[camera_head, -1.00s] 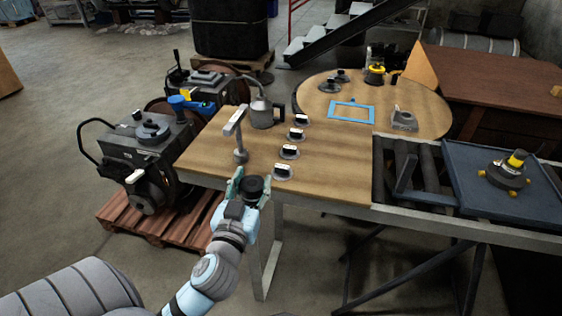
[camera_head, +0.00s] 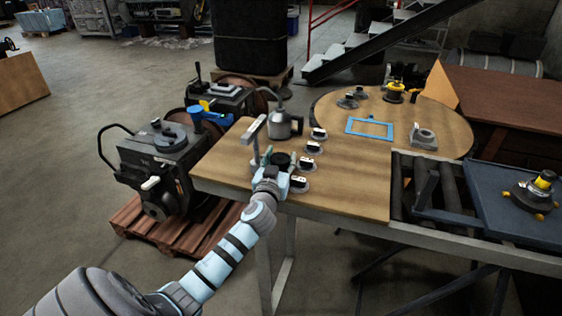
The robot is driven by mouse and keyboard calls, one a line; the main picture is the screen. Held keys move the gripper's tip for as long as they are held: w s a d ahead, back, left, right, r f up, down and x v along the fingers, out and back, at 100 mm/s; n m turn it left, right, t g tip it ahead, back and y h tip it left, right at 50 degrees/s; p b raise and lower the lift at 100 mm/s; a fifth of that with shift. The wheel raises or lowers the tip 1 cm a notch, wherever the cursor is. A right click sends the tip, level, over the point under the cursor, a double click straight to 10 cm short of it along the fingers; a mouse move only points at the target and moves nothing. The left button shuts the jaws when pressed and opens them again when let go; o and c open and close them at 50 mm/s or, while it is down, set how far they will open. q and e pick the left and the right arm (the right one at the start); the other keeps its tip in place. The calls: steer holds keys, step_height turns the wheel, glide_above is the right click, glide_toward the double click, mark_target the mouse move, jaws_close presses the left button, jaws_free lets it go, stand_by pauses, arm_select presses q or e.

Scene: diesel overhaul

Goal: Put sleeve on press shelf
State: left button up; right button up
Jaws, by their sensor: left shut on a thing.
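My left gripper (camera_head: 276,166) reaches over the near left part of the wooden table (camera_head: 345,190). It is shut on a dark, round, short piece (camera_head: 281,159), which looks like the sleeve. The gripper hides part of the sleeve, and its gap to the tabletop cannot be told. A pale T-shaped stand (camera_head: 254,136) is just left of the gripper; whether they touch cannot be told. I cannot pick out a press shelf for certain in this view. My right gripper is not in view.
Several dark parts on round bases, one of them here (camera_head: 309,164), stand in a row right of the gripper. A grey jug (camera_head: 284,122) stands behind. A blue frame (camera_head: 369,127) lies farther back. A machine (camera_head: 160,160) on a pallet stands left of the table.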

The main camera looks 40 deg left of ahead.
arm_select(q)
steer(key=o, duration=1.2)
steer(key=shift+w, duration=0.1)
steer(key=shift+r, duration=0.1)
steer(key=shift+s+d, duration=0.1)
steer(key=shift+s, duration=0.1)
